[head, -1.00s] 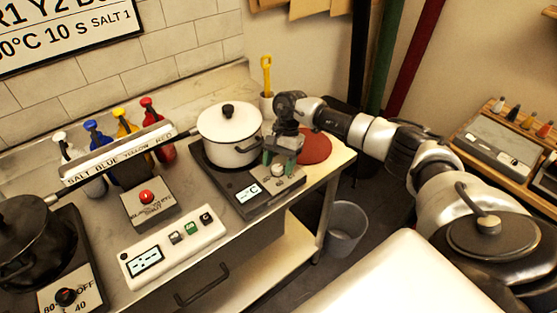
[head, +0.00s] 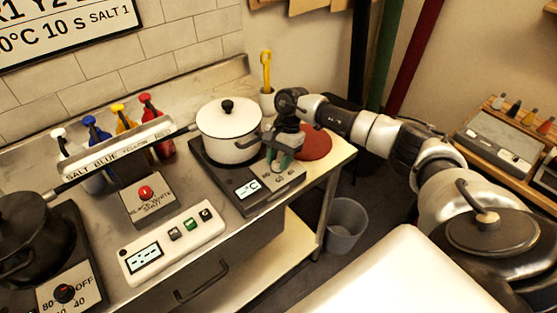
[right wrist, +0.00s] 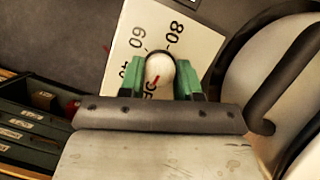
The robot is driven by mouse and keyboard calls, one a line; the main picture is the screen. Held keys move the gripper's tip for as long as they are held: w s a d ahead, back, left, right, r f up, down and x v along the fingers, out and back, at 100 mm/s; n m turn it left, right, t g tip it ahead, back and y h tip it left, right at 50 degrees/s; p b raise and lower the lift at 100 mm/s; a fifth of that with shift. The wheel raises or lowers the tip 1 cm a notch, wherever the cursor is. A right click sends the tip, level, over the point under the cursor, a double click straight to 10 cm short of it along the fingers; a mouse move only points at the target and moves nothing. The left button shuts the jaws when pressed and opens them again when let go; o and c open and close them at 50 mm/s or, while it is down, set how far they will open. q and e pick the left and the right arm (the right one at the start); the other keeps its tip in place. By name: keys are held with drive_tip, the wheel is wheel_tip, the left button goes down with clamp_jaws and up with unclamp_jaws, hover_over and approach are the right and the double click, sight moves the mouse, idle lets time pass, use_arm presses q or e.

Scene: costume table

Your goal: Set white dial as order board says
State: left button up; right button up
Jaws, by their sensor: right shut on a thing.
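The white dial (right wrist: 160,69) sits on a pale plate with numbers on the right hot plate (head: 225,185). The plate reads 80, 60, 40 and OFF, partly covered. My left gripper is out of view.
A white lidded pot (head: 228,130) stands on the right hot plate, close to my right gripper. A dark pot (head: 22,228) is at far left, by a black dial (head: 64,293). Several coloured bottles stand behind the labelled rack (head: 118,147). A grey bin (head: 346,222) is on the floor.

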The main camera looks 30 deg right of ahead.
drive_tip(key=m+t+b, duration=0.1)
drive_tip(key=m+b, duration=0.1)
drive_tip(key=m, duration=0.1)
drive_tip(key=shift+s+f, duration=0.1)
drive_tip(key=m+t+b, duration=0.1)
drive_tip(key=m, duration=0.2)
drive_tip(key=shift+m+t+b, duration=0.3)
drive_tip(key=shift+t, duration=0.1)
drive_tip(key=m+b, duration=0.1)
drive_tip(key=m, duration=0.1)
drive_tip(key=m+t+b, duration=0.1)
drive_tip(key=m, duration=0.1)
drive_tip(key=shift+s+m+t, duration=0.15)
drive_tip(key=shift+m+t, duration=0.15)
drive_tip(key=m+t+h+b, duration=0.1)
drive_tip(key=m, duration=0.2)
drive_tip(key=shift+a+m+b, duration=0.1)
drive_tip(key=shift+m+b, duration=0.2)
drive_tip(key=m+h+b, duration=0.1)
drive_tip(key=m, duration=0.1)
drive_tip(key=m+h+b, duration=0.1)
drive_tip(key=m+b, duration=0.1)
drive_tip(key=shift+s+a+t, duration=0.1)
drive_tip(key=shift+a+t, duration=0.05)
drive_tip(key=shift+t, duration=0.25)
drive_tip(key=shift+r+m+h+b, duration=0.2)
drive_tip(key=shift+m+h+b, duration=0.65)
drive_tip(key=shift+m, duration=1.15)
